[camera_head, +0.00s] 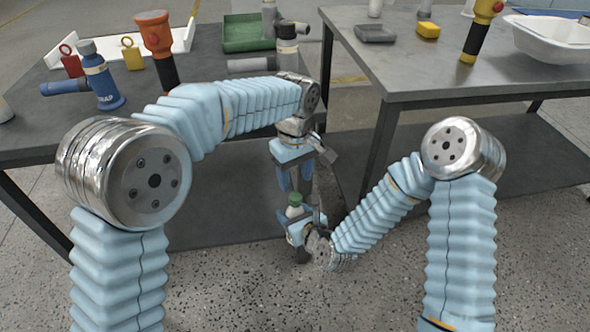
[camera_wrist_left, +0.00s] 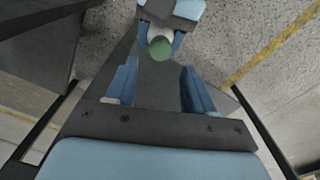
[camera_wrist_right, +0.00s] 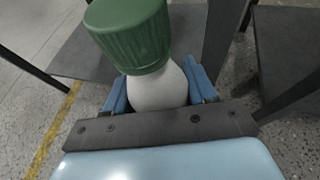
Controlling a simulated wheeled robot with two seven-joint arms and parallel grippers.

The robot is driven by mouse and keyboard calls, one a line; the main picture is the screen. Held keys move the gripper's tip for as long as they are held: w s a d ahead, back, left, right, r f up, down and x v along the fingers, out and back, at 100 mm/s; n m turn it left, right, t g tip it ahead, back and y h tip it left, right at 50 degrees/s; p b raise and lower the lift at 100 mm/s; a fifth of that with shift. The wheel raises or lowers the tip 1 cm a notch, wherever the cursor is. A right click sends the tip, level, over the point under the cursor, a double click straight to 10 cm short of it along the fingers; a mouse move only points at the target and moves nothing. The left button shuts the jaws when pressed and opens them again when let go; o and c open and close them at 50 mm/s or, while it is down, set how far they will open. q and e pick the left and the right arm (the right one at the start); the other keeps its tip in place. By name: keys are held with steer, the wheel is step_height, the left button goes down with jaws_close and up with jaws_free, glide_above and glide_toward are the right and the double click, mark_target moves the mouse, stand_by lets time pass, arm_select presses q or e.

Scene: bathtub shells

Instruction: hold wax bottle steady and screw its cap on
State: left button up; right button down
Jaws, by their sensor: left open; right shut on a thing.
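The wax bottle is white and upright in the right wrist view (camera_wrist_right: 158,90), and its green ribbed cap (camera_wrist_right: 132,35) sits on its top, looking slightly tilted. My right gripper (camera_head: 296,222) is shut on the bottle body, low in the gap between the two tables. The green cap also shows in the head view (camera_head: 295,199) and in the left wrist view (camera_wrist_left: 161,50). My left gripper (camera_head: 295,180) points down just above the cap. Its fingers (camera_wrist_left: 157,92) are apart with nothing between them, and the cap lies beyond their tips.
The right table (camera_head: 400,75) holds a white basin (camera_head: 550,38) and a yellow flashlight (camera_head: 478,30). Table edges flank my grippers.

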mark_target(296, 196)
arm_select(q)
step_height(296, 196, down, 7)
steer(key=shift+r, duration=0.15)
steer(key=shift+c, duration=0.3)
jaws_close()
steer(key=m, duration=1.4)
steer(key=shift+m, duration=0.3)
steer(key=m, duration=0.3)
steer(key=shift+o, duration=1)
jaws_free()
steer(key=shift+d, duration=0.1)
